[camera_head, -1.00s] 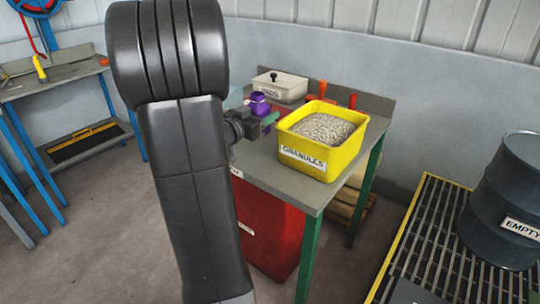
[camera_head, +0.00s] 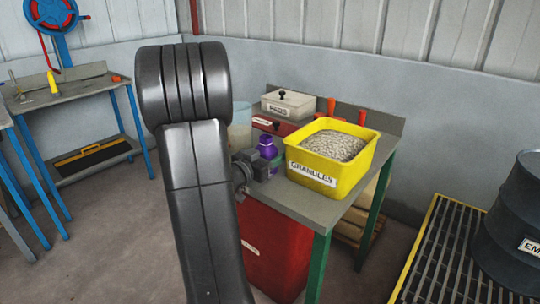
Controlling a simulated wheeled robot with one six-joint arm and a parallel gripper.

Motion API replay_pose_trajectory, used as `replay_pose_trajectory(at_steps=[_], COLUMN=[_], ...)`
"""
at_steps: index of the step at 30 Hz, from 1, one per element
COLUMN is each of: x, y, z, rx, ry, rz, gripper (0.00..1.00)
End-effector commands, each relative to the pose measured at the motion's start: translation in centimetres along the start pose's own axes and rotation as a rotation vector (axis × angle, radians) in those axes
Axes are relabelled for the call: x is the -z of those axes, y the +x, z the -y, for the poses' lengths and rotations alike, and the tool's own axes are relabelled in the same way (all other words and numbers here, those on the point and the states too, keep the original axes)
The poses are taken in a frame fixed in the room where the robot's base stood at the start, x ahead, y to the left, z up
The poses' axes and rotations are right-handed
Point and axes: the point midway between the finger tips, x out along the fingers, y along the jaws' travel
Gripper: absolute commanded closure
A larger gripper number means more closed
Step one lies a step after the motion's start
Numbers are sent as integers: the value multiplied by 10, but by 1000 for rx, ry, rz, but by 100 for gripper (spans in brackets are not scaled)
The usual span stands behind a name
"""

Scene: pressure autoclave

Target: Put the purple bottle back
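The purple bottle (camera_head: 267,146) shows left of the yellow bin, above and below my gripper. It looks a little tilted. My gripper (camera_head: 269,164) is small and dark in this view and lies across the bottle's middle, seemingly shut on it. Its fingertips are partly hidden, and a green patch shows beside them. I cannot tell whether the bottle touches the grey table (camera_head: 290,200) or hangs at its left edge. My dark arm covers the area left of the bottle.
The yellow granules bin (camera_head: 306,182) stands close to the right of the gripper. A pale lidded box (camera_head: 288,104), a translucent container (camera_head: 240,134) and orange-red items (camera_head: 331,107) are behind. A red cabinet (camera_head: 280,250) is below. A dark drum (camera_head: 512,225) stands on a grating at right.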

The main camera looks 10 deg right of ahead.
Motion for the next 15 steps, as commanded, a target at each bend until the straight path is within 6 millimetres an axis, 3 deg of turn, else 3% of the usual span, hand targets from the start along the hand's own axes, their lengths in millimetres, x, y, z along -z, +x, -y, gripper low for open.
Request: replay_pose_trajectory(at_steps=[12,15], x=[5,4], y=[-1,-14], z=[0,2], rx=[0,4], ry=[1,0], rz=[1,2], gripper=[37,37])
